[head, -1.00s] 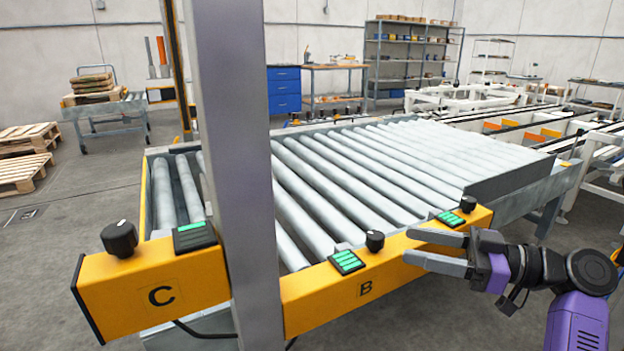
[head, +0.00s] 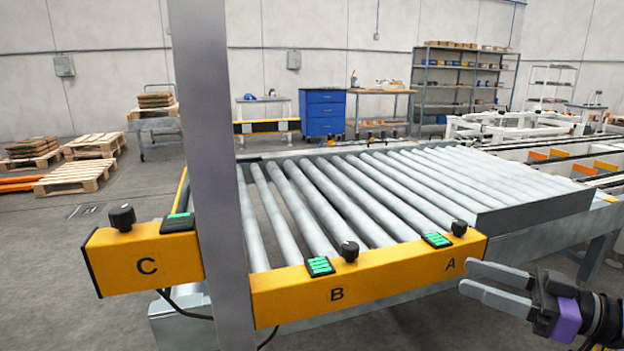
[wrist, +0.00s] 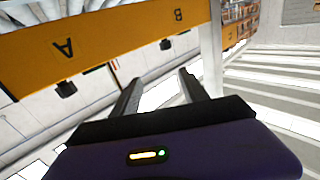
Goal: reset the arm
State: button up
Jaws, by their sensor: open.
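My gripper (head: 484,281) is at the lower right of the head view, its two grey fingers apart with nothing between them. It is in front of and right of the yellow control panel (head: 390,278), near the letter A, and looks apart from it. In the wrist view my gripper's fingers (wrist: 160,90) point up the picture, open and empty. The yellow panel (wrist: 120,38) with A and B appears tilted across the top left there.
The roller conveyor (head: 350,200) lies behind the panel, which carries black knobs (head: 350,251) and green displays (head: 319,266). A grey post (head: 210,150) stands in front at left. Pallets (head: 78,178) lie on the floor at far left.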

jog(key=w+d+f+m+t+h, duration=0.3)
jog(key=w+d+m+t+h, duration=0.2)
jog(key=d+m+t+h, duration=0.4)
jog(key=s+f+m+g+h, duration=0.2)
jog(key=s+f+m+h, duration=0.4)
jog(key=s+f+h, duration=0.45)
jog(key=s+a+f+n+g+y, duration=0.15)
jog(key=s+a, duration=0.35)
jog(key=s, duration=0.7)
jog(key=s+a+f+n+y, duration=0.1)
jog(key=s+a+f+y, duration=0.1)
jog(key=s+a, duration=0.65)
jog(key=s+a+f+n+g+y, duration=0.1)
jog(key=s+a+f+n, duration=0.15)
jog(key=s, duration=1.25)
notch_tip(320, 180, up, 26)
jog(key=p, duration=2.5)
jog(key=shift+w+m+p, duration=0.2)
jog(key=shift+m+p, duration=0.2)
